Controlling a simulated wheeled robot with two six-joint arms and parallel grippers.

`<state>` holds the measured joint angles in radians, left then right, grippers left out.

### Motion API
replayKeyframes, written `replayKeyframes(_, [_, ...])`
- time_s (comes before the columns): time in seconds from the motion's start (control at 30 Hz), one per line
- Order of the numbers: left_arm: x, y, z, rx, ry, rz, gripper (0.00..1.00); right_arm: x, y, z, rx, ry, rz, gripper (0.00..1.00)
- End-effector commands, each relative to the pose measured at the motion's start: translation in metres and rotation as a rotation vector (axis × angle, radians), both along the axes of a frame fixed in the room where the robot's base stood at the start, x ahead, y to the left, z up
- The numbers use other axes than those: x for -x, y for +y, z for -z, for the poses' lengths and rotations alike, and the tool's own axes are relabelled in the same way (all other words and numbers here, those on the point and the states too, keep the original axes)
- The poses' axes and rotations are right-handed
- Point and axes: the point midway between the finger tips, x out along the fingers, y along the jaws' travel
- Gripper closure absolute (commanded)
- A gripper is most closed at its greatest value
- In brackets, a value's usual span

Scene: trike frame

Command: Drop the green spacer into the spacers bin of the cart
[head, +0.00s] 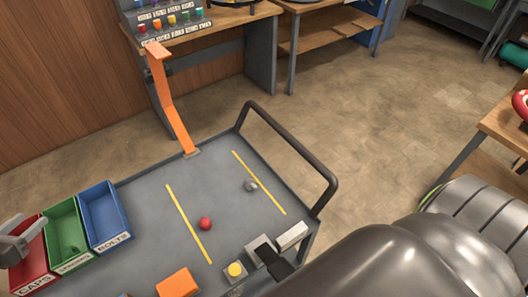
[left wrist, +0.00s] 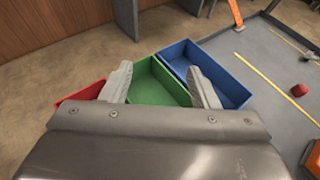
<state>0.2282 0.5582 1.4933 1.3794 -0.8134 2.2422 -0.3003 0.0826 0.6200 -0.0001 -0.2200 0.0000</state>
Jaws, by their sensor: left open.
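The green bin (head: 64,228) stands on the cart between a red and a blue bin; its label is on the near side and looks like the spacers one. It also shows in the left wrist view (left wrist: 155,68). My left gripper (head: 14,243) is at the left edge of the head view, by the red bin. In the left wrist view its two fingers (left wrist: 162,88) are apart, with the green bin between and beyond them and nothing held. I cannot make out a separate green spacer in the green bin or elsewhere on the cart.
The red caps bin (head: 31,272) and blue bolts bin (head: 104,217) flank the green one. An orange post (head: 170,100) rises at the back.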

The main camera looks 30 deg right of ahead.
Motion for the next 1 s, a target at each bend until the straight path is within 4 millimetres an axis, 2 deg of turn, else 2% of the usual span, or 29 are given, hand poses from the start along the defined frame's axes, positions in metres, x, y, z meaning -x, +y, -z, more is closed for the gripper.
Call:
replayKeyframes(0.6, [0.082,0.060,-0.040,-0.007,0.002,0.002,0.45,0.000,0.001,0.014,-0.001,0.000,0.001,0.64])
replayKeyframes(1.0, [0.119,0.086,-0.060,-0.002,0.001,0.003,0.45,0.000,0.004,0.018,-0.005,0.000,0.001,0.64])
